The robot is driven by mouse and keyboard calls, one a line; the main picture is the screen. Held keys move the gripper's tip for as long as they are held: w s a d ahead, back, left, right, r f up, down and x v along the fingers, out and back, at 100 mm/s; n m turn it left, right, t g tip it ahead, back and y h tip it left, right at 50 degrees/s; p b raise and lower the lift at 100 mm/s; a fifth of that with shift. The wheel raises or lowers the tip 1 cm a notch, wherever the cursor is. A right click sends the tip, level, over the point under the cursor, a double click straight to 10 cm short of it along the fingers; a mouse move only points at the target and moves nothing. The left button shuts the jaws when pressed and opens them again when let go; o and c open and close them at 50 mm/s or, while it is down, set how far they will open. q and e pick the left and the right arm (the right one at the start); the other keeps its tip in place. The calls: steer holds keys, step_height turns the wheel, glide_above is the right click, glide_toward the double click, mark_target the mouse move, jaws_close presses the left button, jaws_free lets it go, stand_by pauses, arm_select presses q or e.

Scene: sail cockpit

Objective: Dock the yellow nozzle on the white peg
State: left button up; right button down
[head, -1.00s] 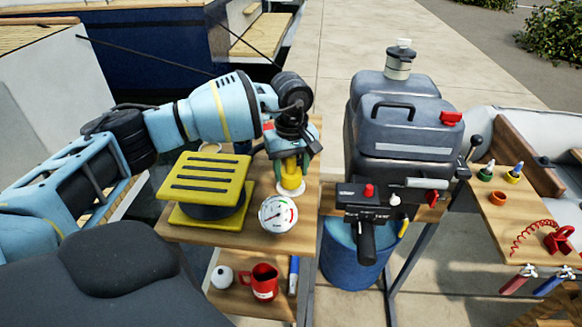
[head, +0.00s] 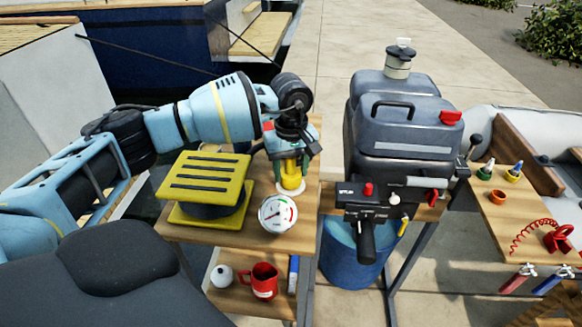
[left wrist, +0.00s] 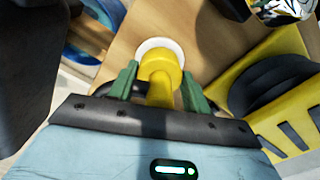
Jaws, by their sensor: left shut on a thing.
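The yellow nozzle (head: 291,180) is upright at the back right of the small wooden table, below my left gripper (head: 290,160). A white round piece (head: 282,192), likely the base of the white peg, shows around the nozzle's lower end. In the left wrist view the green fingers of my left gripper (left wrist: 158,88) are shut on the nozzle (left wrist: 160,68), and the white disc (left wrist: 151,45) shows just beyond it. The nozzle hides any upright part of the peg, so I cannot tell how far it sits over it. My right gripper is not in view.
A yellow slotted block (head: 205,178) stands left of the nozzle and a round gauge (head: 278,215) stands in front. A red mug (head: 264,282) is on the lower shelf. The grey outboard motor (head: 408,130) stands to the right, across a gap.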

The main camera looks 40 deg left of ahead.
arm_select(q)
steer(key=shift+f, duration=0.3)
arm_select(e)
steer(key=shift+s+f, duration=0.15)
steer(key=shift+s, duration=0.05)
arm_select(q)
steer(key=o, duration=0.8)
steer(key=shift+r, duration=0.3)
steer(key=shift+r+p, duration=0.6)
steer(key=shift+r, duration=0.3)
steer(key=shift+r+p, duration=1.05)
steer(key=shift+r, duration=0.95)
steer(key=shift+r+p, duration=0.6)
steer(key=shift+r, duration=0.55)
steer(key=shift+r+p, duration=0.55)
steer(key=shift+r, duration=0.65)
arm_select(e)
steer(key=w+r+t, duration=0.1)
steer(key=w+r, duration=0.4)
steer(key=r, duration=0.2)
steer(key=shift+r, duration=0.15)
